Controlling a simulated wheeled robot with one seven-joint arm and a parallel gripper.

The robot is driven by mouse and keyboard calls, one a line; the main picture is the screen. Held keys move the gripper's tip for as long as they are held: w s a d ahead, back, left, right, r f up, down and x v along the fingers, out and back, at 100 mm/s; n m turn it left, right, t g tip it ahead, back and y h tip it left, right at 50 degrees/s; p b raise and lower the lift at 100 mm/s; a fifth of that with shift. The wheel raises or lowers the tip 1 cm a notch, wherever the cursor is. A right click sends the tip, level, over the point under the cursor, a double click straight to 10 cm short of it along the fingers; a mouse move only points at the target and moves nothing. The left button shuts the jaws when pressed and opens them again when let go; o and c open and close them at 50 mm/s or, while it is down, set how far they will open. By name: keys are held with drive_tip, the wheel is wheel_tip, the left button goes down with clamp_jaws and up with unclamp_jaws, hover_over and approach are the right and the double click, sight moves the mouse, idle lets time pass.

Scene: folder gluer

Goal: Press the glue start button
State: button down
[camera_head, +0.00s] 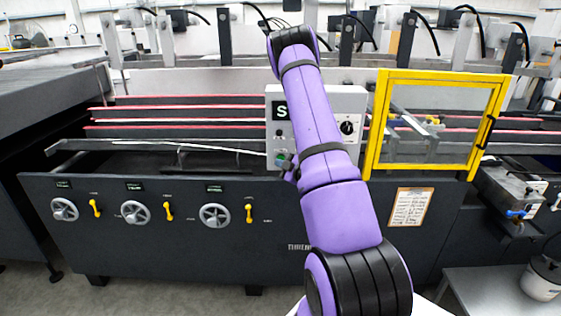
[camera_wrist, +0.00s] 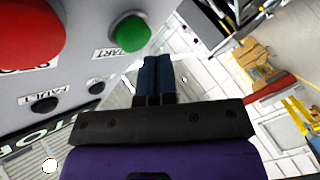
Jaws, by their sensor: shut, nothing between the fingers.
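The green start button (camera_wrist: 130,32) is round and domed, with a START label beside it on a grey panel in the wrist view. My gripper (camera_wrist: 157,62) shows there with its two dark blue fingers shut together and empty. The fingertips are just right of and below the green button in the picture. They look apart from it, but I cannot tell the depth gap. In the head view the grey control box (camera_head: 356,98) stands on the machine, partly hidden behind my purple arm. My arm's end is by the box's lower left, mostly hidden.
A large red button (camera_wrist: 28,28) is left of the green one, with small black knobs (camera_wrist: 44,104) below it. A yellow-framed guard (camera_head: 372,125) stands right of the box. Handwheels (camera_head: 215,215) and yellow levers line the machine's front.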

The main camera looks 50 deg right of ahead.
drive_tip(key=shift+w+d, duration=0.2)
drive_tip(key=shift+w+d, duration=0.3)
drive_tip(key=shift+d, duration=0.1)
idle(1.0)
idle(0.3)
drive_tip(key=shift+s+a, duration=0.6)
drive_tip(key=shift+a, duration=0.15)
drive_tip(key=shift+s+a, duration=1.6)
drive_tip(key=shift+a, duration=0.3)
drive_tip(key=shift+r, duration=0.1)
